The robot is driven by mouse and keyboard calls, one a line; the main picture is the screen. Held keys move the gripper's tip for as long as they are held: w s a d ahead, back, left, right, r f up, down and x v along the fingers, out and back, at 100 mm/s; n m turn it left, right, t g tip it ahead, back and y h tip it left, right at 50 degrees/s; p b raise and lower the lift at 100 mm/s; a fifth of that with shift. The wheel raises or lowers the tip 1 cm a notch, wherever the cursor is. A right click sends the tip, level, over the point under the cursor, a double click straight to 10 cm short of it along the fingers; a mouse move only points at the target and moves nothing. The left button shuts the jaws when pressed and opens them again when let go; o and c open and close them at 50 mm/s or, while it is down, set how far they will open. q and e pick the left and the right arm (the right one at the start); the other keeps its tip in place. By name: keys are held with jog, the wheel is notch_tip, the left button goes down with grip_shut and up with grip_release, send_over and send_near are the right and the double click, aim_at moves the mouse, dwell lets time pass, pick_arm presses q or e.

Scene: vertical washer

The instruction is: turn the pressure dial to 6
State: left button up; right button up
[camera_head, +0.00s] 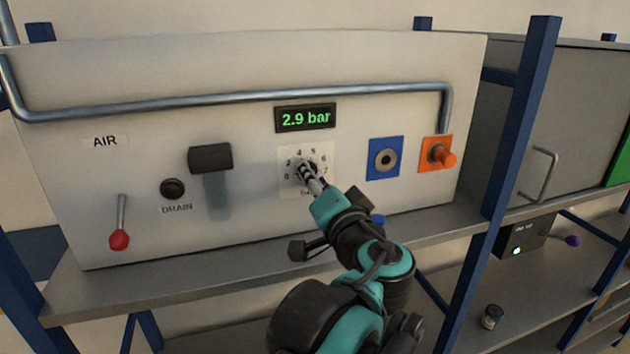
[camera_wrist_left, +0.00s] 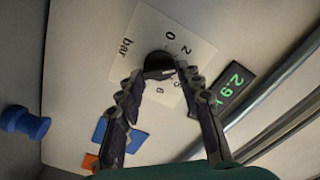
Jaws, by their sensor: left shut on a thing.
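The pressure dial is a round black knob (camera_head: 312,166) on a white scale plate (camera_head: 288,188) marked in bar, with numbers around it. In the left wrist view the knob (camera_wrist_left: 157,58) sits between the fingers. My left gripper (camera_head: 306,173) is at the panel with its fingers shut on the knob; it also shows in the left wrist view (camera_wrist_left: 161,72). The fingers hide part of the knob and scale, so I cannot clearly read its pointer. The display (camera_head: 306,118) above reads 2.9 bar in green. My right gripper is not in view.
A metal rail (camera_head: 230,99) runs above the dial. A blue plate (camera_head: 385,158) and an orange fitting (camera_head: 437,155) are to the right. A black block (camera_head: 210,157), a drain button (camera_head: 172,189) and a red-knobbed lever (camera_head: 120,238) are left. A blue post (camera_head: 510,140) stands right.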

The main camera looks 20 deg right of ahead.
pick_arm(q)
jog(key=shift+f+m+b, duration=0.2)
jog(key=shift+m+b, duration=0.25)
jog(key=shift+m, duration=9.55)
jog(key=o, duration=1.2)
jog(key=shift+w, duration=0.1)
jog(key=shift+c, duration=0.2)
jog(key=s, duration=1.2)
jog(key=shift+d, duration=0.15)
